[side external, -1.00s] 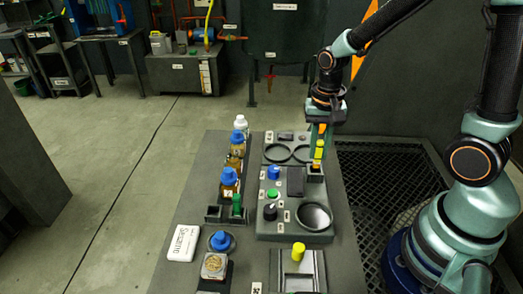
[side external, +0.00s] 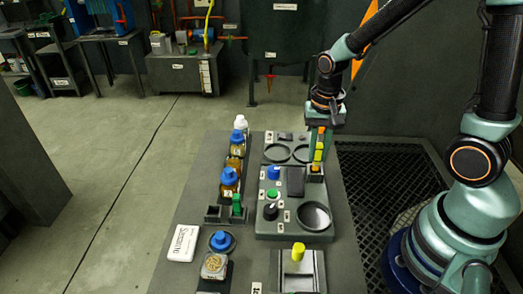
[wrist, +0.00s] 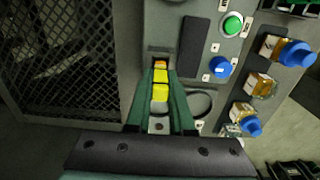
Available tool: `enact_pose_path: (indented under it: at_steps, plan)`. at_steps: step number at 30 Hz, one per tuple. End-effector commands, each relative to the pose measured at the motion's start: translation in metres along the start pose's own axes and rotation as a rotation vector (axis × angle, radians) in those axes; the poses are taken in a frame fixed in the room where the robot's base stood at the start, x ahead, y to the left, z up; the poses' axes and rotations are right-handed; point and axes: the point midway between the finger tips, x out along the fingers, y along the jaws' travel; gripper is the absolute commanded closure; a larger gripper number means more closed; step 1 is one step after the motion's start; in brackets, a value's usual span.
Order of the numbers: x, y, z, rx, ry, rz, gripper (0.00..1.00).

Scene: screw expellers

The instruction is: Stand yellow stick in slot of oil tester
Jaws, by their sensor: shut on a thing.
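My gripper (side external: 318,144) is shut on the yellow stick (side external: 318,153), which is upright over the right side of the oil tester (side external: 259,222). The oil tester is a grey panel with buttons, a knob and round dishes. Its small square slot (side external: 315,178) is directly below the stick. An orange patch shows at the slot's mouth. In the wrist view, the stick (wrist: 160,92) is between the green fingers, next to the slot (wrist: 158,56). I cannot tell whether the stick's lower end is inside the slot, as the fingers partly hide it.
Blue-capped bottles (side external: 229,180) stand in a rack left of the tester. A device with a yellow knob (side external: 298,252) is at the front. A white box (side external: 182,243) lies front left. Blue (side external: 273,173) and green (side external: 272,194) buttons are near the slot.

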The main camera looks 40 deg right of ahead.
Motion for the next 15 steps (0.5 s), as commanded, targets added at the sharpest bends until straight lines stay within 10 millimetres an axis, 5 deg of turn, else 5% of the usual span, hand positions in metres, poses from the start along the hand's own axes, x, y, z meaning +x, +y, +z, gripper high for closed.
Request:
enact_pose_path:
  at_steps: [15]
  plan:
    - [0.014,0.000,0.000,0.000,-0.002,0.001,1.00]
